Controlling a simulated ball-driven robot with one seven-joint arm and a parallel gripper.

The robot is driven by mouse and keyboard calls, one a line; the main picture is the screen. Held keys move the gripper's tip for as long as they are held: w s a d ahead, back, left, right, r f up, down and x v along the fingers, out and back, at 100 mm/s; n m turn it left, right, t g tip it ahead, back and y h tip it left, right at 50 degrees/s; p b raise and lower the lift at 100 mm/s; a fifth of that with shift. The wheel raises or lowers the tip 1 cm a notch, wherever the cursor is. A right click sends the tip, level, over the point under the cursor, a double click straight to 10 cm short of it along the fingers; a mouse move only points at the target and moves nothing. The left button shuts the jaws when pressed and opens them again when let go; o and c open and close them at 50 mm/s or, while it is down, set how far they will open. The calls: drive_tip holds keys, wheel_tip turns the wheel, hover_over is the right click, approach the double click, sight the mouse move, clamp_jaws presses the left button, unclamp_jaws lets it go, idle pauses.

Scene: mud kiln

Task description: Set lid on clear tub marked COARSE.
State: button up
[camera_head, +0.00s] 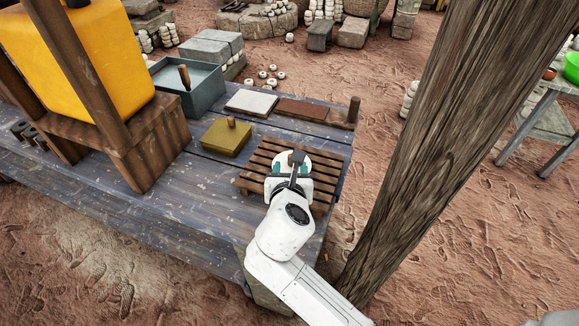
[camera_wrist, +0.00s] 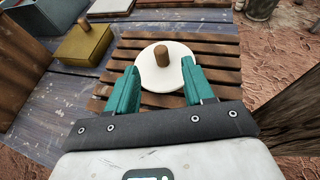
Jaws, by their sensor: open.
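A round white lid (camera_wrist: 172,78) with a brown wooden knob (camera_wrist: 162,55) lies on the slatted wooden rack (camera_wrist: 215,47). In the head view the lid (camera_head: 284,159) is partly covered by my gripper. My gripper (camera_wrist: 160,71) is open, its teal fingers pointing at the lid, one on each side of its near part. The knob stands beyond the fingertips, and nothing is between the jaws. In the head view my gripper (camera_head: 290,168) is over the rack. I cannot make out a clear tub or a COARSE marking in either view.
An olive square block with a knob (camera_head: 224,138) sits left of the rack. A grey-blue basin (camera_head: 203,97), a white slab (camera_head: 251,102) and a red-brown slab (camera_head: 300,110) stand behind. A yellow container (camera_head: 85,60) on a wooden stand is left. A thick post (camera_head: 430,150) rises right.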

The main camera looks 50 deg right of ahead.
sight(291, 168)
drive_tip(key=shift+f+x, duration=0.2)
drive_tip(key=shift+x, duration=3.2)
drive_tip(key=shift+s, duration=0.1)
drive_tip(key=shift+c, duration=0.3)
clamp_jaws()
